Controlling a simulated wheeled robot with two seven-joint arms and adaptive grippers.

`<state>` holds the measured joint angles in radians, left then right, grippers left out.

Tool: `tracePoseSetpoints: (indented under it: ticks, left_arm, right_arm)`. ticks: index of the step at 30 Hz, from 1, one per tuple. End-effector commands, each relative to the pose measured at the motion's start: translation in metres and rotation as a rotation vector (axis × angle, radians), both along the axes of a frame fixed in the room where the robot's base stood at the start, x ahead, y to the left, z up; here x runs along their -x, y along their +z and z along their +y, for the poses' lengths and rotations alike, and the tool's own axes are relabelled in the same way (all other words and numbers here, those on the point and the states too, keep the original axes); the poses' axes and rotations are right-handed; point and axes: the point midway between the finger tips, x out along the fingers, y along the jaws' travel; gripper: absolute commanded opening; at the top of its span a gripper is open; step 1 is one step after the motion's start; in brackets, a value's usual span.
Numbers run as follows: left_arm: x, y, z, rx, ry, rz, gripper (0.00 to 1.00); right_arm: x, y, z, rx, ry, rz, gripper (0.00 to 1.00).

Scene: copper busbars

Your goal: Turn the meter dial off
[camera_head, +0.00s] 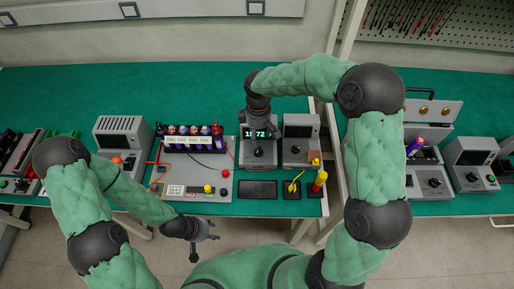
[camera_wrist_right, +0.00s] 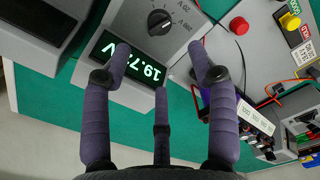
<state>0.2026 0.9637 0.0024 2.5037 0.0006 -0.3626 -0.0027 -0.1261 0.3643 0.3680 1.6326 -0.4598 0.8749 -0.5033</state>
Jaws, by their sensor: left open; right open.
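The meter (camera_head: 258,152) is a grey box on the green bench with a lit green display and a black dial on its sloped front. It appears upside down in the right wrist view, where the dial (camera_wrist_right: 160,22) has a white pointer mark and printed scale labels. The display (camera_wrist_right: 135,66) reads about 19.7 V, its last digits partly hidden by a finger. My right gripper (camera_wrist_right: 160,62) is open and empty over the display side of the meter, with its fingers spread and apart from the dial. My left gripper (camera_head: 204,236) is open and empty in front of the bench.
A grey panel (camera_head: 184,186) with buttons and colourful terminals lies left of the meter. Another grey instrument (camera_head: 301,138) stands close on its right. The bench behind is mostly clear.

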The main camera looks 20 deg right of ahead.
Motion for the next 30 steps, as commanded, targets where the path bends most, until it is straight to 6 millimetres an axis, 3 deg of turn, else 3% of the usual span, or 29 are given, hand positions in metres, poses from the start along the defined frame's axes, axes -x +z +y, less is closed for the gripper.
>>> tracePoseSetpoints:
  ticks: [15, 21, 30]
  left_arm:
    - [0.000, -0.026, 0.000, 0.000, 0.000, 0.000, 0.46]
    - [0.000, -0.030, 0.000, 0.000, 0.000, 0.000, 0.46]
    - [0.000, -0.030, 0.000, 0.000, 0.000, 0.000, 0.46]
  right_arm:
    - [0.001, -0.086, 0.000, 0.000, -0.001, 0.005, 0.59]
    - [0.001, -0.099, 0.000, 0.000, 0.001, 0.003, 0.59]
    - [0.001, -0.101, 0.000, 0.000, 0.000, 0.002, 0.59]
